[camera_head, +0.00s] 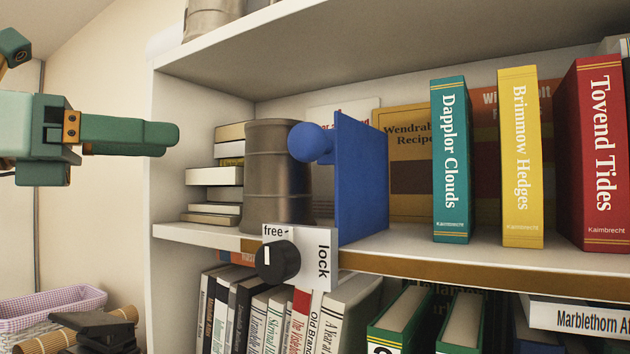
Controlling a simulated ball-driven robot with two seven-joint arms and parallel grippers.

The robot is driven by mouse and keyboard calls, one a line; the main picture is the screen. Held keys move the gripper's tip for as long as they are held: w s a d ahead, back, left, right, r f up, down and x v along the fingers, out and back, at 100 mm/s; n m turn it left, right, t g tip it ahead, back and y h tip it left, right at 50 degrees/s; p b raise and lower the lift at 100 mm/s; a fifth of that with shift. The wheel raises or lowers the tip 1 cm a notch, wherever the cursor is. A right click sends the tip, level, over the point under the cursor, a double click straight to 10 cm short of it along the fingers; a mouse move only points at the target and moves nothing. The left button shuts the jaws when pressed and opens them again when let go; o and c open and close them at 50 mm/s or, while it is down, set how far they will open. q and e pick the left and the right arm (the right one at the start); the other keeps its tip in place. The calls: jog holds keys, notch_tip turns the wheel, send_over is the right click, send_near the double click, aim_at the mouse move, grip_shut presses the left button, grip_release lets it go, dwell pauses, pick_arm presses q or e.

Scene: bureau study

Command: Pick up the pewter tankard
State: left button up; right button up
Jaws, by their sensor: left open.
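The pewter tankard (272,180) is a grey-brown metal cylinder with raised bands, standing upright on the middle shelf. A blue panel with a round blue knob (312,142) stands just right of it, and the knob overlaps its upper right side. I see no handle on it. My left gripper (165,138) is open and empty, left of the tankard and outside the shelf's left side. Its fingers point right and nearly line up in this view. My right gripper is not in view.
The blue panel (362,180) stands upright on the shelf. A white plate with a black dial (278,262) reads "free" and "lock"; the dial's mark points up toward "free". Stacked books (215,178) lie left of the tankard. A teal book (450,160) stands farther right.

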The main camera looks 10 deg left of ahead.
aim_at(246, 143)
pick_arm(q)
jog(key=p+x, duration=0.2)
jog(key=x, duration=0.4)
jog(key=shift+d+r, duration=0.1)
jog(key=shift+r, duration=0.05)
jog(key=x, duration=0.3)
jog(key=shift+w+d+p, duration=0.15)
jog(key=shift+w+p, duration=0.05)
jog(key=shift+p, duration=0.1)
jog(key=shift+w+d, duration=0.3)
jog(key=shift+w+d+r+p, duration=0.7)
jog(key=shift+w+d+p, duration=0.1)
jog(key=shift+p, duration=0.35)
jog(key=x, duration=0.2)
jog(key=shift+w+d+f, duration=0.25)
jog(key=shift+w+f, duration=0.05)
jog(key=shift+s+a, duration=0.15)
jog(key=shift+a, duration=0.05)
jog(key=shift+c, duration=0.6)
jog(key=shift+r, duration=0.1)
jog(key=c, duration=0.8)
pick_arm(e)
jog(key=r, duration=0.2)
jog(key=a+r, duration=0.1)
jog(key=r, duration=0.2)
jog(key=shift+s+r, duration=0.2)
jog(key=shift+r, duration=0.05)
